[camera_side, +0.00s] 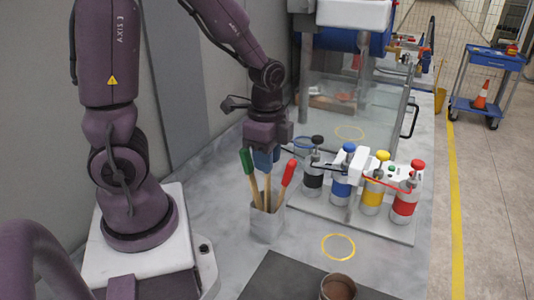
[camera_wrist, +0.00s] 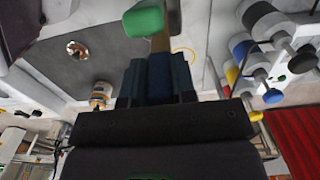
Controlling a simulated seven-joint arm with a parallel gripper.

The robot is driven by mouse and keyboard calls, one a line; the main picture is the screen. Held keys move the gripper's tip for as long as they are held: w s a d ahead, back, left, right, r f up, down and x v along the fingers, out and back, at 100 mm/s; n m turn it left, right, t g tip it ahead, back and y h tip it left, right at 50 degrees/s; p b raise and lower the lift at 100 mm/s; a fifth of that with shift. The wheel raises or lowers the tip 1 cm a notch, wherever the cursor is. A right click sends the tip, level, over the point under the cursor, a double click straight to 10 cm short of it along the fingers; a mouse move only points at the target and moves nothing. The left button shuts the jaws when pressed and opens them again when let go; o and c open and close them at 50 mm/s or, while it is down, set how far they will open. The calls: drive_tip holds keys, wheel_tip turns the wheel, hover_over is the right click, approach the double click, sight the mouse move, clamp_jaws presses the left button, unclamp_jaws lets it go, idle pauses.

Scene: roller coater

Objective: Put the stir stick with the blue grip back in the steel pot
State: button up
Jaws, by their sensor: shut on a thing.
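My gripper (camera_side: 266,152) points down over the steel pot (camera_side: 267,226) and is shut on the blue grip (camera_side: 264,161) of a stir stick. The stick's pale shaft runs down to the pot's mouth, between a green-gripped stick (camera_side: 247,163) and a red-gripped stick (camera_side: 288,173) that lean outward in the pot. Its lower end is hidden, so I cannot tell how deep it reaches. In the wrist view my gripper (camera_wrist: 158,72) has the blue grip (camera_wrist: 159,88) between its fingers, with the green grip (camera_wrist: 144,21) close in front.
Several coloured bottles (camera_side: 340,187) with pump-like tops stand in a rack right of the pot. A yellow ring (camera_side: 338,247) marks the bench in front. A brown-filled cup (camera_side: 338,287) stands on a dark mat (camera_side: 285,280). A clear panel (camera_side: 345,110) rises behind.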

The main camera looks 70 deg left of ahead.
drive_tip(key=o, duration=1)
wheel_tip(320, 180, up, 13)
drive_tip(key=shift+s+d+r+n+t, duration=0.45)
drive_tip(key=shift+s+d+n+t, duration=0.6)
drive_tip(key=shift+n, duration=0.45)
drive_tip(key=shift+s+d+r+n+t, duration=0.4)
drive_tip(key=shift+s+d+n+t, duration=0.35)
drive_tip(key=shift+d+n, duration=0.65)
drive_tip(key=shift+s+d+r+n+t, duration=0.45)
drive_tip(key=shift+s+d+n+t, duration=0.5)
drive_tip(key=shift+n, duration=0.65)
drive_tip(key=shift+w, duration=0.1)
